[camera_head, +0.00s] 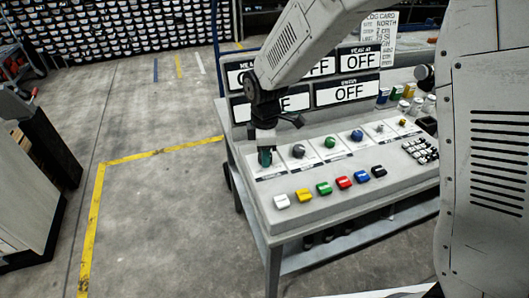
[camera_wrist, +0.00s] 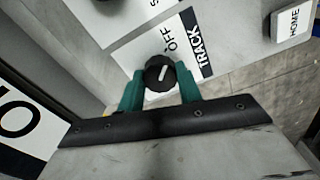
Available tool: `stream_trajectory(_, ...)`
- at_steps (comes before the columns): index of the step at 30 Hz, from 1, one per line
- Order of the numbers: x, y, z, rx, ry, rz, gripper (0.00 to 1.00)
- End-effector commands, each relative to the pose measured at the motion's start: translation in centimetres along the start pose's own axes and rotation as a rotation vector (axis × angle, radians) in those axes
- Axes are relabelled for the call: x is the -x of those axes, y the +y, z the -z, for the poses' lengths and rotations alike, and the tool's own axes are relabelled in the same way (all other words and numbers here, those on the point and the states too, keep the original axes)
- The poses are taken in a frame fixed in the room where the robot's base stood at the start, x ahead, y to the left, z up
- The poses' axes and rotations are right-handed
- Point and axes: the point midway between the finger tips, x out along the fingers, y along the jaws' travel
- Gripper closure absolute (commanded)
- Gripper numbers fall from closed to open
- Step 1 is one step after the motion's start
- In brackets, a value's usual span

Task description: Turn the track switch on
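The track switch is a round black knob (camera_wrist: 160,73) with a white pointer mark, on a white plate lettered TRACK and OFF (camera_wrist: 183,42). The pointer is turned toward the OFF side in the wrist view. My gripper (camera_wrist: 160,84) has its green fingers on either side of the knob, very close to it. I cannot tell whether they touch it. In the head view my gripper (camera_head: 265,157) points down at the left end of the knob row and hides the track knob.
More knobs (camera_head: 299,151) stand to the right in the same row. Several coloured buttons (camera_head: 324,188) line the front of the console (camera_head: 300,222). OFF display boards (camera_head: 347,90) stand behind. A HOME button (camera_wrist: 291,23) is near. Open floor (camera_head: 170,210) lies left.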

Motion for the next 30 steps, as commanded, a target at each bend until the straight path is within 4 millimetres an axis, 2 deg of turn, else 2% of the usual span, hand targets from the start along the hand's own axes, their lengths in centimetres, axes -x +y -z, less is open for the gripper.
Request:
stream_trajectory(2,0.01,0.0,0.0,0.0,0.0,0.0,0.88)
stream_trajectory(14,0.03,-0.01,0.01,-0.057,0.0,0.0,0.88)
stream_trajectory(20,0.03,-0.01,0.01,-0.183,0.0,0.0,0.88)
stream_trajectory(30,0.04,0.0,0.01,-0.497,0.0,0.0,0.88)
